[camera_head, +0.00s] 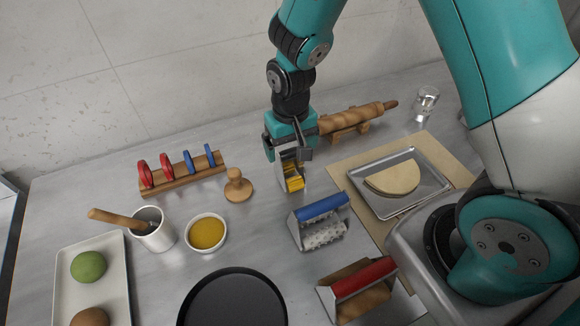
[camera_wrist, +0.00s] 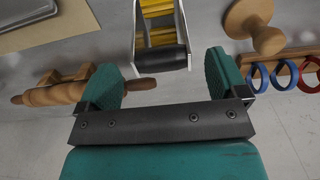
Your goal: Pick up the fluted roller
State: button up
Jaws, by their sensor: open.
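A tool with a yellow ridged roller, silver frame and black handle, which looks like the fluted roller (camera_head: 293,183), stands on the grey counter under my gripper (camera_head: 288,153). In the wrist view the fluted roller (camera_wrist: 160,33) is at the top centre, its black handle (camera_wrist: 161,59) in line with the gap between the green fingers. My gripper (camera_wrist: 162,77) is open and empty, a finger on each side of the handle's line with clearance on both sides. In the head view the gripper partly hides the tool's upper part and handle.
A blue-handled studded tool (camera_head: 319,220) and a red-handled tool (camera_head: 358,288) stand nearer the front. A twisted wooden rolling pin (camera_head: 352,118) lies on a cradle behind right. A wooden stamp (camera_head: 238,185) and a rack (camera_head: 182,176) are left. A metal tray (camera_head: 431,187) lies right.

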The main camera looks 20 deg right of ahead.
notch_tip(320, 180, down, 5)
jog(key=b, duration=0.3)
jog(key=shift+a+r, duration=0.1)
jog(key=shift+r, duration=0.2)
jog(key=c, duration=1.3)
jog(key=shift+o, duration=0.2)
notch_tip(320, 180, up, 20)
jog(key=b, duration=0.2)
jog(key=o, duration=0.5)
jog(key=c, duration=0.3)
